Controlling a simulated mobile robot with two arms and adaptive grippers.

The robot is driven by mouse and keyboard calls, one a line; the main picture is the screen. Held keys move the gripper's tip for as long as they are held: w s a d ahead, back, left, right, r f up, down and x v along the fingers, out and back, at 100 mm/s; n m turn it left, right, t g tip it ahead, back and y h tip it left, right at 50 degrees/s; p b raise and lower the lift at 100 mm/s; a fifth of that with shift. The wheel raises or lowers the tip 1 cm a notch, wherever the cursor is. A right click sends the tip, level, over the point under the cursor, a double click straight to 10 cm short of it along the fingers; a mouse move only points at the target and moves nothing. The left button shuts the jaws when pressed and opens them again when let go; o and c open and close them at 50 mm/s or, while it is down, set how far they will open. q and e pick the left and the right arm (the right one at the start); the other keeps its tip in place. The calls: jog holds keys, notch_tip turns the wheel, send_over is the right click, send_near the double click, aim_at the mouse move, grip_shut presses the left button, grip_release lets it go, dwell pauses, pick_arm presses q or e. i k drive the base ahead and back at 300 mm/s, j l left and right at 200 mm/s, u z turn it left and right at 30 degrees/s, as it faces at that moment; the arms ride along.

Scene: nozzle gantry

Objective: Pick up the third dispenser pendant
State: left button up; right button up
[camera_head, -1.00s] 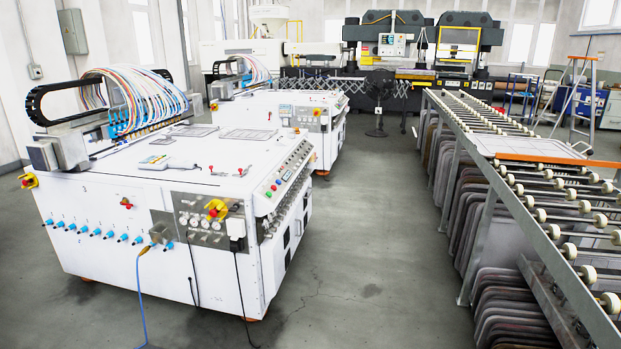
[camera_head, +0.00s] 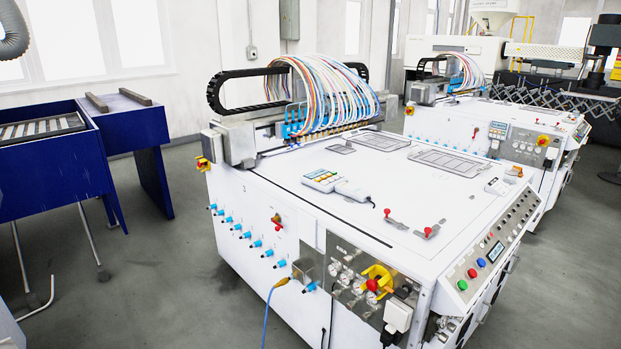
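A white pendant with coloured keys (camera_head: 321,180) lies on the white top of the near nozzle gantry machine (camera_head: 260,200). A plain white block with a dark cable end (camera_head: 353,190) lies right beside it. A small pale panel or device (camera_head: 496,187) is at the top's right edge. A pendant-like unit with a small screen (camera_head: 498,130) shows at the front of the second, farther machine (camera_head: 455,120). I cannot tell which of these is the third dispenser pendant. Neither of my grippers is in view.
Red-knobbed clamps (camera_head: 427,230) sit on the near top. A nozzle bar with coloured hoses (camera_head: 325,110) spans its back left. A yellow-and-red switch (camera_head: 378,280) juts from the front. Blue tables (camera_head: 50,185) stand left, with open floor (camera_head: 160,250) between.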

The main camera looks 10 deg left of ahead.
aim_at(340, 185)
jog(key=i+j, duration=0.2)
jog(key=i, duration=0.3)
jog(key=i+j, duration=0.2)
jog(key=i, duration=0.35)
jog(key=k+j+u, duration=0.05)
